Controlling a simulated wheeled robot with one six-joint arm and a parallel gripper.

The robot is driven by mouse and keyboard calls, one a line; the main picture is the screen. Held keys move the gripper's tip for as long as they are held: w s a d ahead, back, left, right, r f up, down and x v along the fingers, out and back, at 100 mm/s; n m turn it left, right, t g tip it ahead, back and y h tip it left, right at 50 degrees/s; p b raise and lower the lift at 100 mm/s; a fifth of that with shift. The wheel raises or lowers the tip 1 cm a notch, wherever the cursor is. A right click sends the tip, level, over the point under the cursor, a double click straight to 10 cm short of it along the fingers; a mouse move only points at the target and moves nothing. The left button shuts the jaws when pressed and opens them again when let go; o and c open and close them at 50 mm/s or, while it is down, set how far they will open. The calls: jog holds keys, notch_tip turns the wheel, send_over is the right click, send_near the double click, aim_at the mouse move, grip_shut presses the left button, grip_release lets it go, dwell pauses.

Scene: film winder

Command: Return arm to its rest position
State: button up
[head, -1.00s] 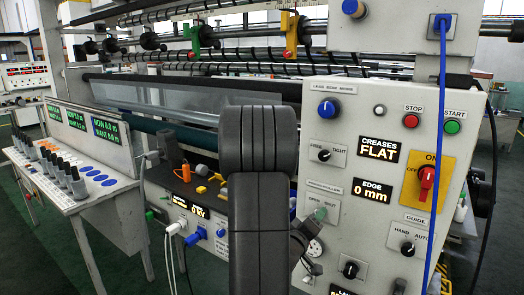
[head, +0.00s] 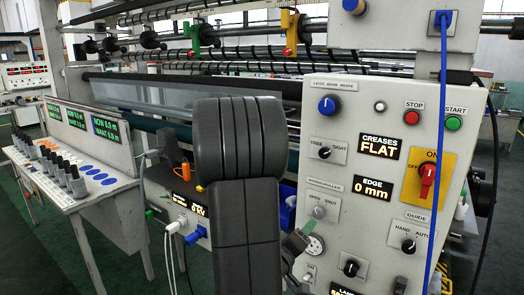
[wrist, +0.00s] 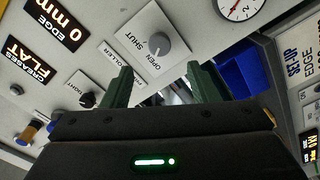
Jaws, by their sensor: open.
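My gripper shows in the wrist view (wrist: 162,78) with its two dark green fingers apart and nothing between them. It faces the grey OPEN/SHUT knob (wrist: 163,48) on the control panel and looks clear of it. In the head view the same knob (head: 318,211) stands free on the panel. My dark arm fills the middle of the head view, bent in front of the winder.
The control panel (head: 343,190) with its switches is close on the right. A blue cable (head: 441,130) hangs down it.

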send_near(317, 215)
jog(key=p+x, duration=0.1)
jog(key=x, duration=0.7)
jog(key=shift+r, duration=0.15)
jog(key=shift+w+d+f+m+b, duration=0.15)
jog(key=shift+w+f+m+b, duration=0.1)
jog(key=shift+m+b, duration=0.1)
jog(key=shift+s+r+m+b, duration=0.15)
jog(key=shift+m+b, duration=0.3)
jog(key=shift+m, duration=0.5)
jog(key=m+b, duration=0.2)
jog(key=m, duration=0.1)
jog(key=shift+m, duration=0.4)
jog(key=m+b, duration=0.3)
jog(key=m, duration=0.2)
jog(key=shift+m+b, duration=0.3)
jog(key=shift+m, duration=0.1)
jog(key=v, duration=0.6)
jog(key=shift+s+a, duration=0.25)
jog(key=shift+a, duration=0.05)
